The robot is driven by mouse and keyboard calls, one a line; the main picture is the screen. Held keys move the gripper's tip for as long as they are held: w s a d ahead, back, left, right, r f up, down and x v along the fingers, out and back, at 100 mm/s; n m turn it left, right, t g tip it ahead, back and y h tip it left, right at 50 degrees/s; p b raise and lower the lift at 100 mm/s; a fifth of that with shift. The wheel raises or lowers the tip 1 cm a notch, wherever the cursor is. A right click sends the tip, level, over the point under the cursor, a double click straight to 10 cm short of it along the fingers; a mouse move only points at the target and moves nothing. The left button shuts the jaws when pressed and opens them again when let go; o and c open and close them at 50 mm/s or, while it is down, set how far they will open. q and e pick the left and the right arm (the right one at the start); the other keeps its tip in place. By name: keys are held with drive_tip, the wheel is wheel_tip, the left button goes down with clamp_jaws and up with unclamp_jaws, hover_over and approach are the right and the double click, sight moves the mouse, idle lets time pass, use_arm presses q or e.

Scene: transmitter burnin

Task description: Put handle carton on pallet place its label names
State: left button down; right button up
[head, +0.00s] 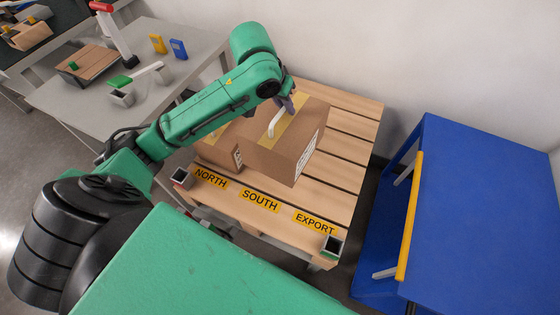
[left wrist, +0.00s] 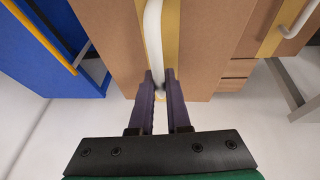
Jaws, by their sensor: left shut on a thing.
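My left gripper (head: 287,104) is shut on the white handle (head: 277,119) of a brown handle carton (head: 277,160) with a yellow tape strip. The left wrist view shows the fingers (left wrist: 158,82) closed around the handle's end. A white printed label is on the carton's right side, too small to read. The carton is over the slatted wooden pallet (head: 345,174), behind the SOUTH and EXPORT signs; whether it touches the slats I cannot tell. A second carton (head: 219,154) stands beside it behind NORTH, partly hidden by my arm. My right gripper is not in view.
The pallet front has signs NORTH (head: 210,179), SOUTH (head: 259,201) and EXPORT (head: 314,222), with grey posts at its corners. A blue cart (head: 480,210) with a yellow handle is at right. A grey table (head: 70,103) with small items is at left. The pallet's right slats are clear.

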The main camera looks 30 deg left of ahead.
sight(267, 118)
use_arm(q)
drive_tip(key=shift+n, duration=0.5)
drive_tip(key=a+r, duration=0.1)
drive_tip(key=r, duration=0.1)
drive_tip(key=w+a+r, duration=0.1)
drive_tip(key=r, duration=0.1)
drive_tip(key=w+a+r, duration=0.1)
drive_tip(key=r, duration=0.1)
drive_tip(key=shift+w, duration=0.15)
wheel_tip(267, 118, down, 20)
drive_tip(key=shift+r+b, duration=0.1)
drive_tip(key=shift+b, duration=0.7)
drive_tip(key=c, duration=1.3)
unclamp_jaws()
drive_tip(key=o, duration=0.4)
drive_tip(key=shift+s, duration=0.2)
drive_tip(key=p+v, duration=0.1)
drive_tip(key=v, duration=1.1)
drive_tip(key=shift+d, duration=0.1)
